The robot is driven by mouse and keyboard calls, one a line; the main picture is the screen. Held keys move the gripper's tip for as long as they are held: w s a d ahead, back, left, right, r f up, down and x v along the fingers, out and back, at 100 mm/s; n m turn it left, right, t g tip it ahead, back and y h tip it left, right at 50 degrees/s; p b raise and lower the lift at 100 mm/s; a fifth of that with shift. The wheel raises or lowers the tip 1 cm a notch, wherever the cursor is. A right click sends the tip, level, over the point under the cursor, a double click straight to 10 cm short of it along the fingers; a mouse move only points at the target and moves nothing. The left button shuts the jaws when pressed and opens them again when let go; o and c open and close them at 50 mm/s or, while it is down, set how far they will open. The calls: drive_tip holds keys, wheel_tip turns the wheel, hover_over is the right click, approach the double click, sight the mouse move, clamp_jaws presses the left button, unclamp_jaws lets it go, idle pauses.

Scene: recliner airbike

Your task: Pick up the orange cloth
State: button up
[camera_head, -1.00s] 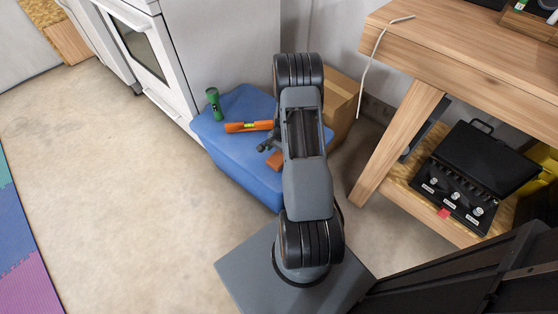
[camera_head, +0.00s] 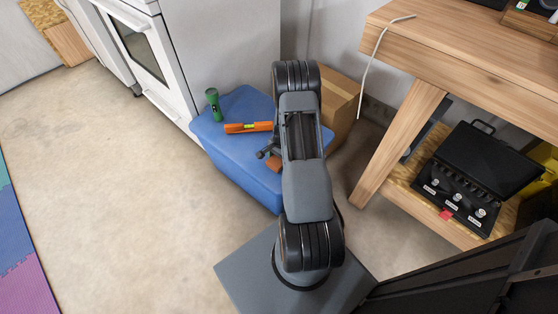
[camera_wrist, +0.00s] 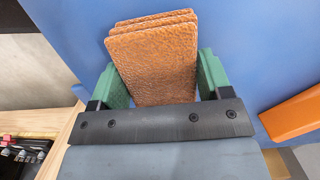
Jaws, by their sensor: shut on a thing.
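The orange cloth (camera_wrist: 155,62) looks like a folded, textured orange-brown stack in the wrist view. It sits between the two green fingers of my gripper (camera_wrist: 160,85), which is shut on it. In the head view a small part of the cloth (camera_head: 274,163) shows beside my arm, over the blue bin lid. My gripper (camera_head: 270,153) is mostly hidden by my arm there. Whether the cloth touches the lid is hard to tell.
The blue bin (camera_head: 240,165) carries an orange level (camera_head: 248,127) and a green flashlight (camera_head: 213,104). A cardboard box (camera_head: 340,105) stands behind it. A white oven (camera_head: 150,55) is at left, a wooden workbench (camera_head: 410,120) at right. Floor is open at left.

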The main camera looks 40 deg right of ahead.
sight(277, 159)
drive_tip(key=shift+r, duration=0.1)
drive_tip(key=shift+r, duration=0.55)
wheel_tip(277, 159, up, 3)
drive_tip(key=shift+w+a+f+p, duration=0.1)
drive_tip(key=shift+w+f+p, duration=0.1)
drive_tip(key=shift+p, duration=0.5)
drive_tip(key=w+a+r+p, duration=0.3)
drive_tip(key=w+a+r, duration=0.5)
drive_tip(key=a+r, duration=0.1)
drive_tip(key=shift+w+a, duration=0.15)
drive_tip(key=shift+a, duration=0.75)
